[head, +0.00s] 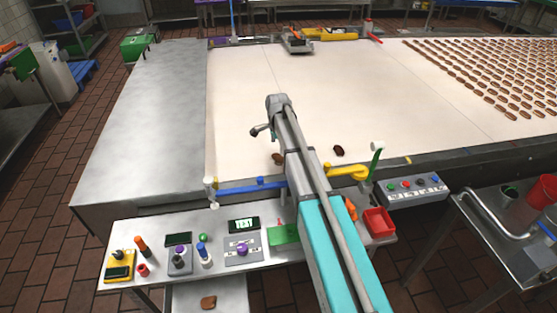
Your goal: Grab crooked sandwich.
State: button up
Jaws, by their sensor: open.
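A brown sandwich (277,158) lies on the pale conveyor belt (240,80) near its front edge, partly behind my arm. A second, darker sandwich (339,150) lies on the belt to the right of my arm, apart from the neat rows. Both are too small to tell which way they are turned. My gripper (263,134) is at the end of the outstretched arm, above the belt. It appears up and left of the first sandwich. It is open, and nothing shows in it; its fingers are small and partly hidden.
Neat rows of sandwiches (490,75) cover the belt's right part. A control table (130,235) with buttons and a red bin (379,222) stands before the belt. Blue and yellow bars run along its front edge. Another sandwich (209,301) lies lower down. The belt's middle is clear.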

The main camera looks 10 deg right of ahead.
aim_at(278, 158)
jog(key=shift+w+d+f+b, duration=0.1)
jog(key=shift+d+f+b, duration=0.05)
jog(key=shift+f+b, duration=0.75)
jog(key=shift+w+d+f+b, duration=0.1)
jog(key=shift+f+b, duration=0.65)
jog(key=shift+f, duration=0.1)
jog(key=shift+f+b, duration=0.85)
jog(key=shift+b, duration=0.05)
jog(key=shift+a, duration=0.1)
jog(key=shift+c, duration=0.3)
jog(key=shift+s, duration=0.1)
jog(key=c, duration=0.4)
